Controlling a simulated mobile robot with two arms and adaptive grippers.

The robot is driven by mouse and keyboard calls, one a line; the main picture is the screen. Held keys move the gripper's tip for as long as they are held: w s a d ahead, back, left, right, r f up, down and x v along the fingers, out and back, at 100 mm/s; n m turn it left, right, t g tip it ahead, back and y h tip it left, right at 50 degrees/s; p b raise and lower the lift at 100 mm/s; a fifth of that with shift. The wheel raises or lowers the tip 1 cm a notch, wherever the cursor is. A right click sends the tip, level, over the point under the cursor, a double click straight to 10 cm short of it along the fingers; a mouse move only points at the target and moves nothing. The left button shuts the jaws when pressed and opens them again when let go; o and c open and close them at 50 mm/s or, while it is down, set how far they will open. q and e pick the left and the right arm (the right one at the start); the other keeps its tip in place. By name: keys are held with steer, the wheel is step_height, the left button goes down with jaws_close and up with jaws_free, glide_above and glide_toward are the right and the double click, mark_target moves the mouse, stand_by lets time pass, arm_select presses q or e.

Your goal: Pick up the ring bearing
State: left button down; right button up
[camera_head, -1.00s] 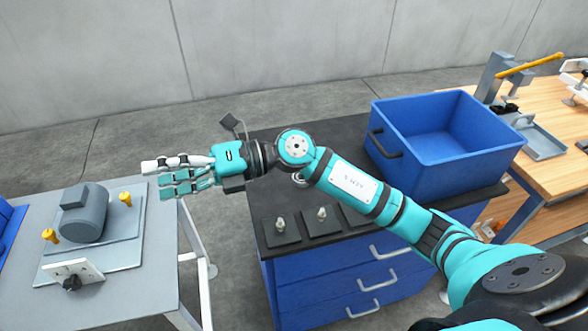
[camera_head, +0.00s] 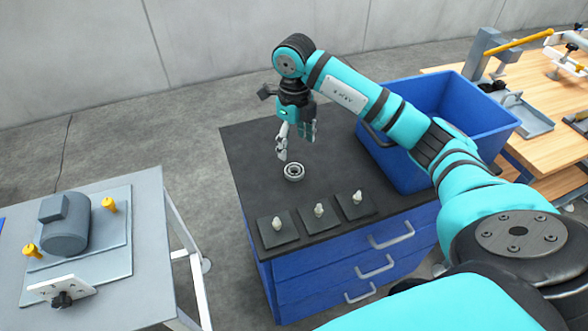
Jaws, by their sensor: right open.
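The ring bearing (camera_head: 293,172), a small silvery ring with a dark centre, lies flat on the black top of the blue drawer cabinet (camera_head: 240,178). My right gripper (camera_head: 281,152) points down from above, just behind and slightly left of the bearing in the picture. It is open and appears empty. It looks close to the bearing; its exact height above the top is hard to judge. My left gripper is not in view.
Three dark square plates with pale pegs (camera_head: 319,211) stand along the cabinet's front. A blue bin (camera_head: 470,120) stands at its right. A grey table (camera_head: 150,240) with a motor (camera_head: 66,225) is at left, a wooden bench (camera_head: 555,140) at right.

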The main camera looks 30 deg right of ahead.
mark_target(294, 174)
step_height(294, 174, down, 4)
steer(key=shift+r+p, duration=0.15)
steer(key=shift+p, duration=0.15)
step_height(294, 174, down, 5)
steer(key=shift+r+p, duration=0.2)
steer(key=shift+p, duration=0.8)
steer(key=shift+f, duration=0.45)
steer(key=shift+w, duration=0.1)
steer(key=c, duration=1.3)
steer(key=shift+c, duration=0.2)
steer(key=shift+r, duration=0.15)
